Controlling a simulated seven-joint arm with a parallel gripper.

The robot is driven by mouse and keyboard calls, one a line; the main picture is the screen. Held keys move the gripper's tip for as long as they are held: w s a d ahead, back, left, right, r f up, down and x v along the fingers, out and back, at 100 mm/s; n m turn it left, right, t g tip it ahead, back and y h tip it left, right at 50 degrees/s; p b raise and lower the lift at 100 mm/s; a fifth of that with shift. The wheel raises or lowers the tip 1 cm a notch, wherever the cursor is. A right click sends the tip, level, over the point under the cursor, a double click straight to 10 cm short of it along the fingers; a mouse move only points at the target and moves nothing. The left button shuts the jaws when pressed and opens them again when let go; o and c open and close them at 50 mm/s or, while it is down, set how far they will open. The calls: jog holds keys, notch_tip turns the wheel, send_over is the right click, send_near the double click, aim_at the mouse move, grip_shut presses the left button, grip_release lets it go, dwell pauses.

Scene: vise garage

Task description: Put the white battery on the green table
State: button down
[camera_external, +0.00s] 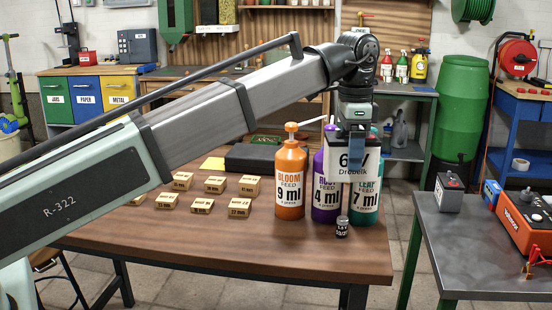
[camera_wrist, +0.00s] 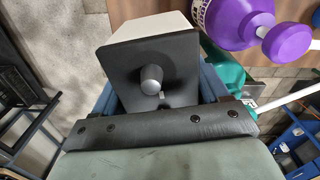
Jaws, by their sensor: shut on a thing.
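The white battery (camera_external: 347,171), labelled 6V, hangs in my gripper (camera_external: 352,150) above the right part of the brown wooden table, in front of the purple and teal bottles. In the wrist view, the battery's black top (camera_wrist: 155,75) with its round terminals faces the camera, between the blue fingers of my gripper (camera_wrist: 160,90). My gripper is shut on it. The green table (camera_external: 455,245), with green legs and a grey top, stands at the right, apart from the battery. A dark and grey battery (camera_external: 449,194) stands on its far left part.
Orange (camera_external: 290,182), purple (camera_external: 325,190) and teal (camera_external: 369,195) bottles stand close to the held battery, with a small black canister (camera_external: 342,228) in front. An orange device (camera_external: 528,222) is on the green table's right. Its front left top is clear. A floor gap separates the tables.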

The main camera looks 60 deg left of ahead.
jog(key=w+d+m, duration=0.4)
jog(key=w+d, duration=0.4)
jog(key=w, duration=0.2)
jog(key=w+d+f+m, duration=0.1)
jog(key=w+f+m, duration=0.2)
jog(key=w+m, duration=0.35)
jog(key=w+d+f+m, duration=0.1)
jog(key=w+f+m, duration=0.25)
jog(key=w, duration=0.55)
jog(key=w+f+m, duration=0.6)
jog(key=w+f, duration=0.1)
jog(key=w, duration=0.5)
jog(key=shift+s+a+f, duration=0.1)
jog(key=shift+s+f, duration=0.05)
jog(key=shift+f, duration=2.35)
jog(key=shift+s+a+f, duration=0.1)
jog(key=shift+s+f, duration=0.05)
jog(key=shift+f, duration=2.35)
jog(key=shift+f, duration=0.15)
grip_release()
notch_tip(320, 180, up, 12)
jog(key=shift+r, duration=0.1)
